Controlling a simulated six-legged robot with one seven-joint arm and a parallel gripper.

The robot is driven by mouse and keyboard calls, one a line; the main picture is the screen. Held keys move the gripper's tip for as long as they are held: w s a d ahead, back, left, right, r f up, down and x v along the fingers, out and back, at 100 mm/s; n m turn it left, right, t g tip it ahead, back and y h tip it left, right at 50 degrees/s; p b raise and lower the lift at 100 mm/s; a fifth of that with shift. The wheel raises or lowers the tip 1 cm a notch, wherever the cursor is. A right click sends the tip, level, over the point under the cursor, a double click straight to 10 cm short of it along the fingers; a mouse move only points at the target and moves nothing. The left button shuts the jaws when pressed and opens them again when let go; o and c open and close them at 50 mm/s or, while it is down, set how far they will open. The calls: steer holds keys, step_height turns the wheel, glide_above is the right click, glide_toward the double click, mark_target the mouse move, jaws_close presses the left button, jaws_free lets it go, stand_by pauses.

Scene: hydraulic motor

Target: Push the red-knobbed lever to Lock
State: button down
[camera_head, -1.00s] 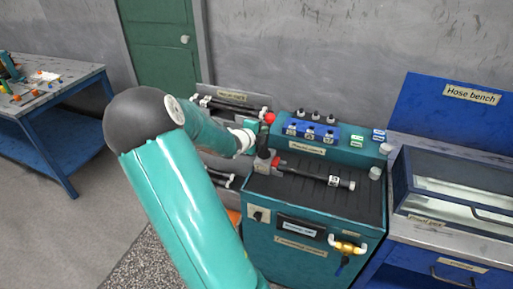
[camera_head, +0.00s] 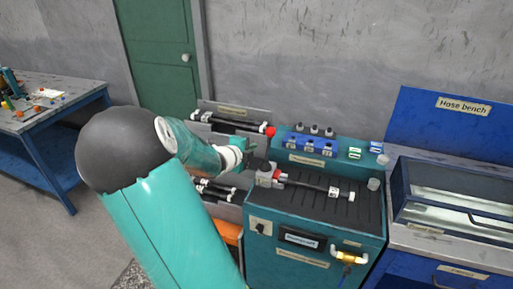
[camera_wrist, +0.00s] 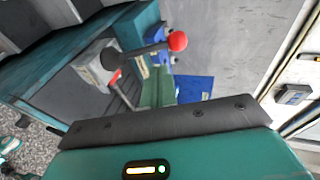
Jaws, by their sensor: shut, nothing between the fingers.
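The red knob (camera_head: 270,131) tops a dark lever that rises from a grey block (camera_head: 264,176) at the left of the teal bench top. In the wrist view the red knob (camera_wrist: 177,41) ends a dark shaft (camera_wrist: 143,53), with the grey block (camera_wrist: 97,66) beside it. My gripper (camera_head: 257,160) is shut and empty, beside the lever and below the knob. I cannot tell whether it touches the lever. Its fingertips do not show clearly in the wrist view. No Lock mark is readable.
A black hose with a white end (camera_head: 333,191) runs right from the block. Blue blocks with several knobs (camera_head: 312,147) stand behind it. A rack of dark hoses (camera_head: 228,122) is at the left. The hose bench (camera_head: 450,170) stands at the right.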

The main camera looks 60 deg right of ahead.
steer(key=shift+r+v, duration=0.1)
steer(key=shift+v, duration=1.05)
steer(key=shift+r+v, duration=0.15)
steer(key=shift+v, duration=0.95)
steer(key=shift+w, duration=0.1)
steer(key=s+a+r+n+t+y, duration=0.1)
steer(key=a+n+y, duration=0.3)
steer(key=a+n, duration=0.8)
steer(key=s+a+r+n+t+y, duration=0.1)
steer(key=a+r+n+t+y, duration=0.2)
steer(key=a+n, duration=0.9)
steer(key=s+a+r+n+t+y, duration=0.1)
steer(key=a+r+n+y, duration=0.3)
steer(key=a, duration=1.7)
steer(key=n+t+y, duration=0.1)
steer(key=n+y, duration=0.2)
steer(key=n, duration=0.4)
steer(key=shift+s+a+r+n, duration=0.15)
steer(key=shift+a+r+n, duration=0.05)
steer(key=shift+a+n, duration=0.2)
